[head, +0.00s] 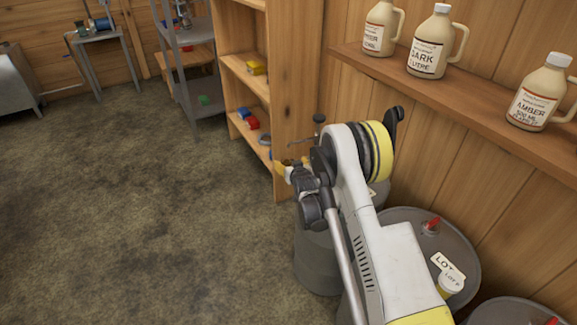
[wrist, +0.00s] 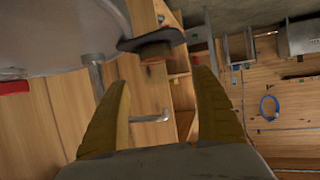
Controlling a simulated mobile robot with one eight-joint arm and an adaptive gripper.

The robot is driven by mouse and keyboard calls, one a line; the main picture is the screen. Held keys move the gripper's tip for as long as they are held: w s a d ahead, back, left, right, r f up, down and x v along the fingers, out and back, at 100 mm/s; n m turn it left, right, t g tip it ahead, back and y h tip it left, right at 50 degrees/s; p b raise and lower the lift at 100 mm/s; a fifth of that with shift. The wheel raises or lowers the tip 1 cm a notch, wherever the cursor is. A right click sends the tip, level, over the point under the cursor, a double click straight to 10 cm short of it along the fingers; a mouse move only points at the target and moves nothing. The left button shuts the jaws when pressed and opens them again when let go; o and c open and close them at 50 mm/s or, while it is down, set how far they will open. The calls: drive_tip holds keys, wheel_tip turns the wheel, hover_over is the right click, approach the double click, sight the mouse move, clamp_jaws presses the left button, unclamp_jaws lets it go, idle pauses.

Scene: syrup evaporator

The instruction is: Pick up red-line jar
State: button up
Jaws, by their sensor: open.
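I cannot pick out a jar that is clearly the red-line one. In the head view, a small white jar with a yellow lid (head: 451,282) sits on a grey drum, beside a white card reading LOT (head: 448,268). Cream jugs with handles and labels stand on the wall shelf: a DARK jug (head: 428,58), an AMBER jug (head: 538,103) and one at the left (head: 378,32). My gripper (wrist: 160,80) is open in the wrist view, its yellow fingers apart with nothing held. In the head view it is small and partly hidden by my arm, away from the jugs and the lidded jar.
The wooden wall shelf (head: 480,98) runs above grey drums (head: 397,216), one with a red fitting (head: 433,224). A wooden shelf unit (head: 297,85) holding small red, blue and yellow items stands beyond my arm. The floor (head: 150,220) at left is clear.

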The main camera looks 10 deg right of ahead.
sight(290, 161)
drive_tip(key=b+x, duration=0.2)
drive_tip(key=x, duration=0.2)
drive_tip(key=shift+d+f, duration=0.1)
drive_tip(key=shift+w, duration=0.5)
drive_tip(key=c, duration=1.5)
drive_tip(key=shift+o, duration=0.2)
